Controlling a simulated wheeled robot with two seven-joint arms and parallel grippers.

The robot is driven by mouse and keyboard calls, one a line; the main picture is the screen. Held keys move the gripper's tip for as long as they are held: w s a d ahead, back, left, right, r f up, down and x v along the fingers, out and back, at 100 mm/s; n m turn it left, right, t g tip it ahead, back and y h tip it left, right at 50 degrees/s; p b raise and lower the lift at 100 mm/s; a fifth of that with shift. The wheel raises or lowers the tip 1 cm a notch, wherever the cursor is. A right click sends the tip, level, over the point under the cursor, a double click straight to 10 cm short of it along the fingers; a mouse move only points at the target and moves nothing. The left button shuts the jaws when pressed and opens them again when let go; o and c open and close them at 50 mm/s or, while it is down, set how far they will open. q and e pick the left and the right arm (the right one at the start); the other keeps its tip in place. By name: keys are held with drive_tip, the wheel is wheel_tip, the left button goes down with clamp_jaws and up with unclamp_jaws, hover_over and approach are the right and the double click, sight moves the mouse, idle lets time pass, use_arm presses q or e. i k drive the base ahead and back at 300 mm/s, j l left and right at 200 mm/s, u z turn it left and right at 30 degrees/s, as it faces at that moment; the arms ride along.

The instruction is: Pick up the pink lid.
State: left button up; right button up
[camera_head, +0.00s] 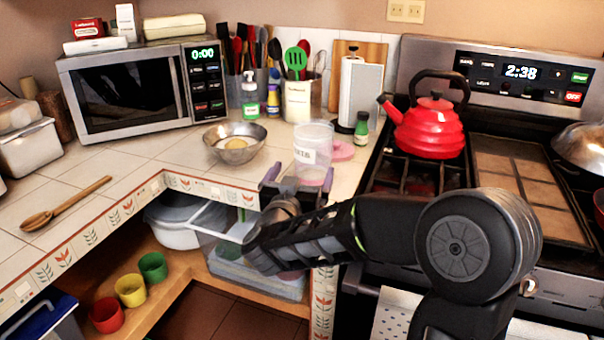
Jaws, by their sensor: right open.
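The pink lid (343,150) lies flat on the tiled counter, just right of and partly behind a clear labelled canister (313,142). My right gripper (298,178) is at the counter's front edge, in front of the canister and nearer to me than the lid. Its jaws are open, with the fingers spread left and right. The canister's lower part shows between or behind the fingers; I cannot tell whether they touch it. The gripper looks clear of the lid. My left gripper is not in view.
A metal bowl (236,142) stands left of the canister. A green-capped bottle (362,128) and a paper towel holder (359,95) stand behind the lid. The stove with a red kettle (430,128) is to the right. The counter around the wooden spoon (66,204) is mostly clear.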

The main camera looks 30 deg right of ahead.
sight(342, 152)
drive_tip(key=z, duration=1.25)
